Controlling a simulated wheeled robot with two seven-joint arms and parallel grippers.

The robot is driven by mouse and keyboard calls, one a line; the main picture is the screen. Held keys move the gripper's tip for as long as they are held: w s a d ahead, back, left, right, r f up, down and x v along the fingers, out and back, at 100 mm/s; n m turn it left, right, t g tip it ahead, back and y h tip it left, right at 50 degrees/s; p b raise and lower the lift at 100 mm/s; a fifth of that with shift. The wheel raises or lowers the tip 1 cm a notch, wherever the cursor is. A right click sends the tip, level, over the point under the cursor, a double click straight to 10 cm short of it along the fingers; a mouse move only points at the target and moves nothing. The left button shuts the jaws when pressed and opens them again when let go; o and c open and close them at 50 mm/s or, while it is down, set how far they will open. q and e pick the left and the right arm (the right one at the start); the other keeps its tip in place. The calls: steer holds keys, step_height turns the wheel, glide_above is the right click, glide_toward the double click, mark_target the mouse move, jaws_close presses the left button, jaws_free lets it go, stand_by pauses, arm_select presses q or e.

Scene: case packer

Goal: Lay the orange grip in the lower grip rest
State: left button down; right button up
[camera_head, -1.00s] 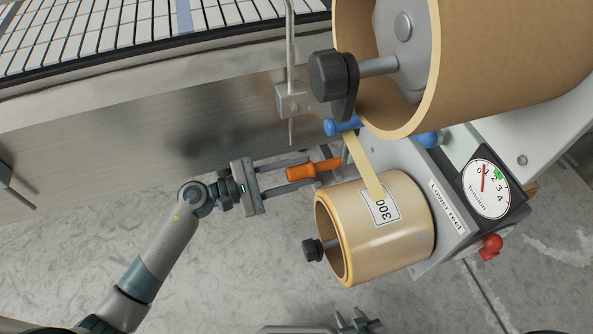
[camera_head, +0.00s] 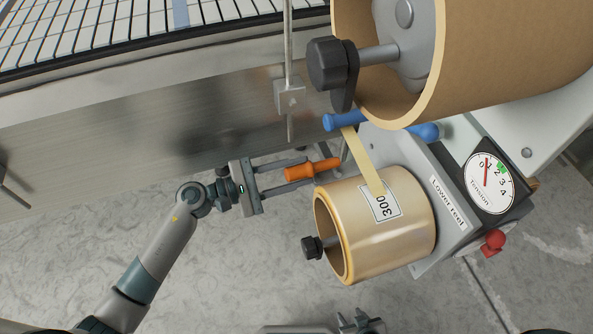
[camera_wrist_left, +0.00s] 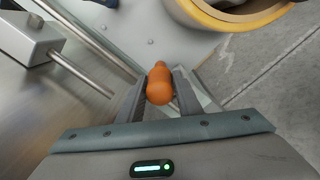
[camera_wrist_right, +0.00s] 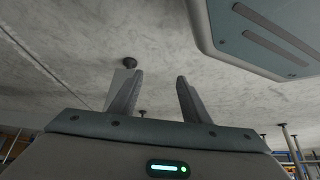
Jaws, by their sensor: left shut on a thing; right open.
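The orange grip (camera_head: 312,169) lies roughly level between the fingers of my left gripper (camera_head: 308,172), which is shut on it. It is just above and left of the lower reel's roll (camera_head: 400,235). In the left wrist view the grip (camera_wrist_left: 159,84) sits between the two fingertips, seen end-on. Thin metal rods (camera_head: 343,152) show just beyond the grip; I cannot tell whether they are the lower grip rest or whether the grip touches them. My right gripper (camera_wrist_right: 158,92) is open and empty; its fingers also show at the head view's bottom edge.
A large brown roll with a black knob (camera_head: 331,63) overhangs at the upper right. A grey block on a rod (camera_head: 289,95) hangs left of it. A blue roller (camera_head: 345,122) carries the tape. A tension dial (camera_head: 489,182) and red knob (camera_head: 494,240) stand right. Floor is clear lower left.

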arm_select(q)
steer(key=shift+f, duration=0.25)
steer(key=shift+f+b, duration=0.4)
steer(key=shift+b, duration=0.25)
steer(key=shift+f, duration=0.2)
arm_select(e)
steer(key=shift+s+d+f+g+h, duration=0.15)
steer(key=shift+s+d+f+g, duration=0.3)
steer(key=shift+s+d, duration=0.2)
steer(key=shift+s+d+f+g+h, duration=0.15)
steer(key=shift+s+d+f+g, duration=0.3)
steer(key=shift+s+d, duration=0.15)
steer(key=shift+w+d, duration=0.1)
steer(key=shift+w, duration=0.1)
arm_select(q)
steer(key=shift+c, duration=0.5)
jaws_free()
steer(key=shift+o, duration=0.5)
arm_select(e)
steer(key=shift+w+a+r, duration=0.1)
steer(key=shift+w+a, duration=0.1)
steer(key=shift+w, duration=0.25)
steer(key=shift+a, duration=0.1)
